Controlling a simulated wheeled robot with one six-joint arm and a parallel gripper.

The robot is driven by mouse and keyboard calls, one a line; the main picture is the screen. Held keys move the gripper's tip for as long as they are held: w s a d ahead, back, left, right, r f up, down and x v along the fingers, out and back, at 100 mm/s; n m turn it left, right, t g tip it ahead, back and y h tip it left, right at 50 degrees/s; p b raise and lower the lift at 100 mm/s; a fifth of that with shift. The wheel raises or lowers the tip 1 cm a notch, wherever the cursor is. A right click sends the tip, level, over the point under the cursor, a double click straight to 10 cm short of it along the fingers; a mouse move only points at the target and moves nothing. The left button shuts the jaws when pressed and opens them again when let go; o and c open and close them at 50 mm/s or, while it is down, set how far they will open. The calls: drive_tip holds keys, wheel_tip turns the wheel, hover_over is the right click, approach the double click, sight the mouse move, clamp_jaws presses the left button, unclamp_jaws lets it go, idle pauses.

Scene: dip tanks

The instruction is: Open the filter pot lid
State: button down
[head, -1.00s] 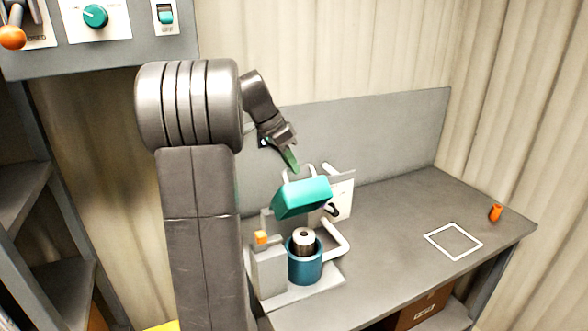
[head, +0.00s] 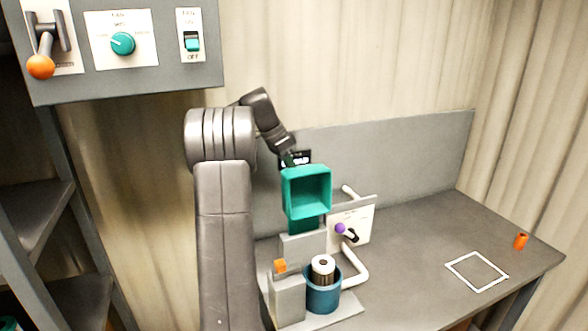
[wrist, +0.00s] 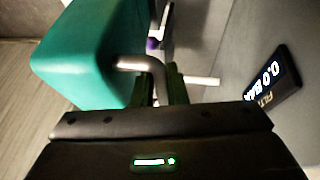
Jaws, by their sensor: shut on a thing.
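The teal filter pot lid (head: 290,207) stands swung up behind the pot, with its hollow inside facing the head camera. The blue filter pot (head: 323,298) is uncovered, and a pale ribbed filter with a dark centre hole (head: 322,265) stands in it. My gripper (head: 291,160) is at the top of the lid, on its back side. In the wrist view the lid (wrist: 85,55) is at the upper left, and my gripper (wrist: 165,85) is shut on the lid's grey bent handle (wrist: 150,66). The fingertips are partly hidden by the handle.
Beside the pot are a grey block with an orange top (head: 287,298), a pale pipe (head: 357,270) and a white panel with a purple-tipped lever (head: 352,222). A display (wrist: 277,82) reads 0.0. The right bench has a white square outline (head: 477,271) and an orange piece (head: 520,241).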

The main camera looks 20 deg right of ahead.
drive_tip(key=shift+w+a+f, duration=0.15)
drive_tip(key=shift+w+f, duration=0.15)
drive_tip(key=shift+f, duration=0.15)
drive_tip(key=c, duration=1.7)
unclamp_jaws()
drive_tip(key=shift+w, duration=0.1)
drive_tip(key=shift+o, duration=1.2)
drive_tip(key=shift+w+f, duration=0.25)
drive_tip(key=shift+w, duration=0.25)
drive_tip(key=shift+s+r, duration=0.1)
drive_tip(key=shift+r, duration=0.1)
drive_tip(key=shift+d+r, duration=0.1)
drive_tip(key=shift+d, duration=0.1)
drive_tip(key=s+v, duration=0.1)
drive_tip(key=v, duration=0.6)
drive_tip(key=shift+w+a+r+b, duration=0.2)
drive_tip(key=shift+w+b, duration=0.1)
drive_tip(key=shift+w, duration=0.1)
